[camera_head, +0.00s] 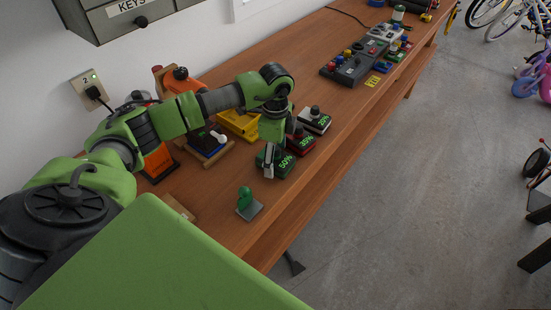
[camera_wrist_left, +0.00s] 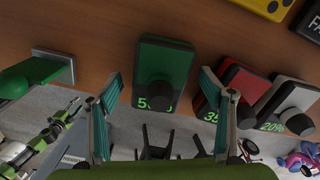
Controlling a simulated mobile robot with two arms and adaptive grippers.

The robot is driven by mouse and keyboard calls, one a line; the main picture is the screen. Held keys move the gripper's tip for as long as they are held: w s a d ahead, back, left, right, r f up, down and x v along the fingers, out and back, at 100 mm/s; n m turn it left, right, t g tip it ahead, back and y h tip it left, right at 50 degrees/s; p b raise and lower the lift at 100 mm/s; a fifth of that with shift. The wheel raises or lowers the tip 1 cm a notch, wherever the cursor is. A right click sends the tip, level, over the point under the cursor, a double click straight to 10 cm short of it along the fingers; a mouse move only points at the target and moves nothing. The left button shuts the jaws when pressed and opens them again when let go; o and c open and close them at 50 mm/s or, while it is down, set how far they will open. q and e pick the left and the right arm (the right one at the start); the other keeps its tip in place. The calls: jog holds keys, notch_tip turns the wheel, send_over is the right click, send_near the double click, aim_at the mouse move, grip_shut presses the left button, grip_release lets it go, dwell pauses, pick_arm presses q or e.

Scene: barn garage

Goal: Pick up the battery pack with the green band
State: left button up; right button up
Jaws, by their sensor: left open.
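The battery pack with the green band (camera_head: 285,165) lies on the wooden bench, reading 50% beside a black knob. In the left wrist view this green pack (camera_wrist_left: 168,62) sits between the two fingers. My left gripper (camera_head: 279,153) is open over it, one finger on each side; its fingers (camera_wrist_left: 160,92) also show in the left wrist view, apart from each other. I cannot tell whether they touch the pack. A red pack (camera_head: 302,143) reading 35% and a white pack (camera_head: 314,121) reading 20% stand beside it. My right gripper is not in view.
A green knob-like piece on a grey plate (camera_head: 248,207) stands near the bench's front edge. Control boxes (camera_head: 354,69) lie farther along the bench (camera_head: 335,150). The floor at right is mostly open.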

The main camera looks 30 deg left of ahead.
pick_arm(q)
jog(key=shift+r, duration=0.1)
jog(key=c, duration=1.6)
